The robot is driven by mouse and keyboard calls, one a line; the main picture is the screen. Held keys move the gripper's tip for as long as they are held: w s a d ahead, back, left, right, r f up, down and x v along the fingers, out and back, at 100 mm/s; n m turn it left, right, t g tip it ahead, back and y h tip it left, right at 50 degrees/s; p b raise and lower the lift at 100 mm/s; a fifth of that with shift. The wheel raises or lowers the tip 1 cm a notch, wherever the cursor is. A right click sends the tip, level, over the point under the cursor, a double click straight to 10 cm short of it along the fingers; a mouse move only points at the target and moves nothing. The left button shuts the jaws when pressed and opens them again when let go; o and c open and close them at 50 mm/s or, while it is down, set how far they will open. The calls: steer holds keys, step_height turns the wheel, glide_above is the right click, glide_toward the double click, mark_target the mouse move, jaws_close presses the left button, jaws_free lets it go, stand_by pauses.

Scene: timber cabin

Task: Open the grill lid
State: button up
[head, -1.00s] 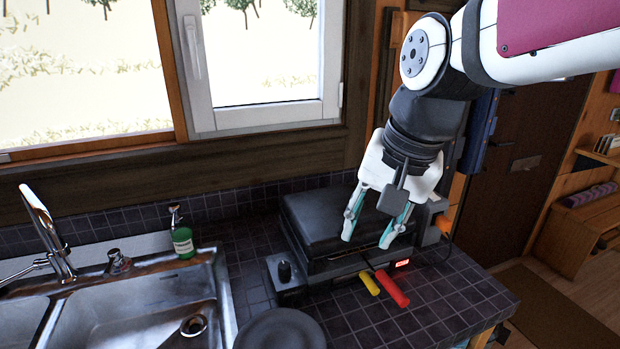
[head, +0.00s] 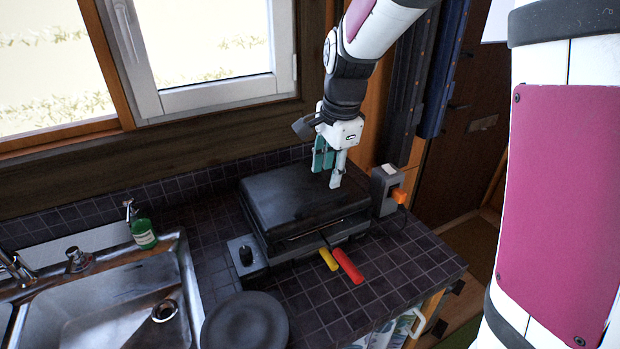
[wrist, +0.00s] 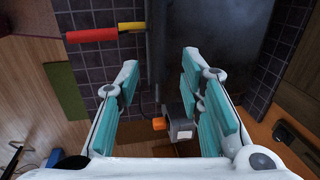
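The grill (head: 300,196) is a flat black box on the tiled counter in the head view, with its lid down. A red handle (head: 347,265) and a shorter yellow handle (head: 328,259) stick out at its front. Both handles show at the top left of the wrist view, red (wrist: 92,35) and yellow (wrist: 130,27). My gripper (head: 328,172) is over the right rear part of the lid, apart from both handles. In the wrist view its teal-padded fingers (wrist: 158,72) are spread with nothing between them. Whether the fingertips touch the lid is unclear.
A grey box with an orange part (head: 388,190) stands right of the grill. A black knob unit (head: 247,256) is at its left front. A dark plate (head: 246,322), a sink (head: 120,300) and a green soap bottle (head: 143,232) lie left. The window wall is close behind. Counter tiles at the front right are clear.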

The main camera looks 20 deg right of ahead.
mark_target(324, 198)
steer(key=f, duration=0.2)
steer(key=w+f, duration=0.1)
steer(key=f, duration=0.5)
steer(key=shift+w+a, duration=0.2)
steer(key=shift+w, duration=0.05)
jaws_close()
